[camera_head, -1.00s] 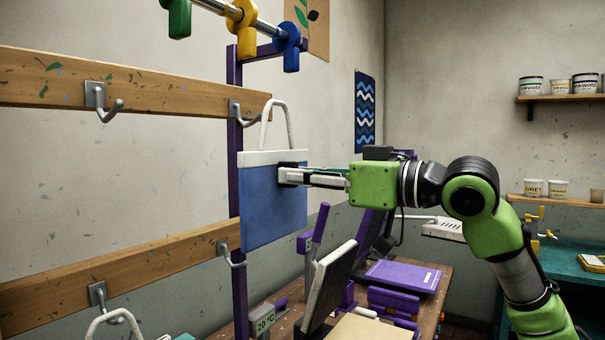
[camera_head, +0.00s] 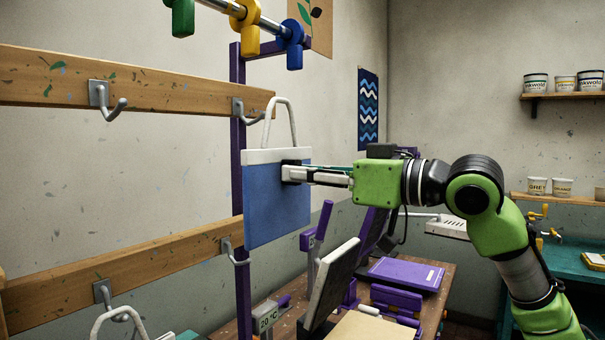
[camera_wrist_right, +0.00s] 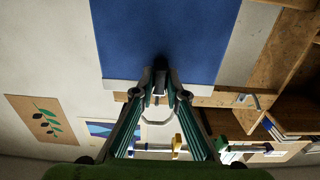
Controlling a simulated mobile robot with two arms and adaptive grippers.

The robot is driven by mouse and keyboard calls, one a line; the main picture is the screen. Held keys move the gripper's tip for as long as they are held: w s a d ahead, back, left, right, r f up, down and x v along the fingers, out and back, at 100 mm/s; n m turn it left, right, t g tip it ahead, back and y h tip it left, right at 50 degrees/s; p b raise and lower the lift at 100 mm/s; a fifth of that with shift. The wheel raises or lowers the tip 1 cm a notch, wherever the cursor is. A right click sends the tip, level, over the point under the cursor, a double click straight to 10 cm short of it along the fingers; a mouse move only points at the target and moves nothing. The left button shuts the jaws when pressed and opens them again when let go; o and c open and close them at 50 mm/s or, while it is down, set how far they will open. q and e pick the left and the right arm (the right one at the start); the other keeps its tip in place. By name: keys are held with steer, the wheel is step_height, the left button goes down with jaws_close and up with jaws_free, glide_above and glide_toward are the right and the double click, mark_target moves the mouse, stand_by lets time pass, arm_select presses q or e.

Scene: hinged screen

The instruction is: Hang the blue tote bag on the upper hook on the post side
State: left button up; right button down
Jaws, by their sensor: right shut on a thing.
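The blue tote bag (camera_head: 276,205) has a white top band and a white loop handle (camera_head: 282,118) standing up. My right gripper (camera_head: 290,172) is shut on its band and upper right side, and the bag hangs upright. The upper post-side hook (camera_head: 244,112) is on the upper wooden rail beside the purple post (camera_head: 237,185). The handle shows just right of this hook, apart from it in the picture; their depth gap is unclear. The right wrist view shows the bag (camera_wrist_right: 165,40) close up at the fingertips (camera_wrist_right: 160,85). My left gripper is not in view.
Another upper hook (camera_head: 106,102) is farther left, empty. A lower post-side hook (camera_head: 235,252) is empty; a white handle (camera_head: 120,318) is at the lower left hook. Coloured pegs (camera_head: 290,45) are on a bar above. A cluttered table (camera_head: 430,308) lies below.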

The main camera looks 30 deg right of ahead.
mark_target(276, 179)
steer(key=shift+w, duration=0.1)
steer(key=shift+p+x, duration=0.9)
steer(key=shift+x, duration=0.25)
steer(key=shift+w+a+f, duration=0.1)
steer(key=shift+w, duration=0.1)
steer(key=shift+w+a+f+p, duration=0.2)
steer(key=shift+w+f+p, duration=0.05)
steer(key=shift+w, duration=0.25)
steer(key=shift+w+a+f+p, duration=0.2)
steer(key=shift+w+f, duration=0.05)
steer(key=shift+w, duration=0.25)
steer(key=shift+w+a+f, duration=0.1)
steer(key=shift+w+a, duration=0.05)
steer(key=shift+w, duration=0.1)
stand_by(0.4)
steer(key=shift+w+a+f+p, duration=0.2)
steer(key=shift+w+f+p, duration=0.05)
steer(key=shift+w, duration=0.2)
steer(key=shift+w+a+f+p, duration=0.15)
steer(key=shift+w+f+p, duration=0.1)
steer(key=shift+w, duration=0.2)
steer(key=shift+s+f, duration=0.1)
steer(key=shift+f, duration=0.25)
stand_by(0.3)
steer(key=c, duration=1.9)
jaws_free()
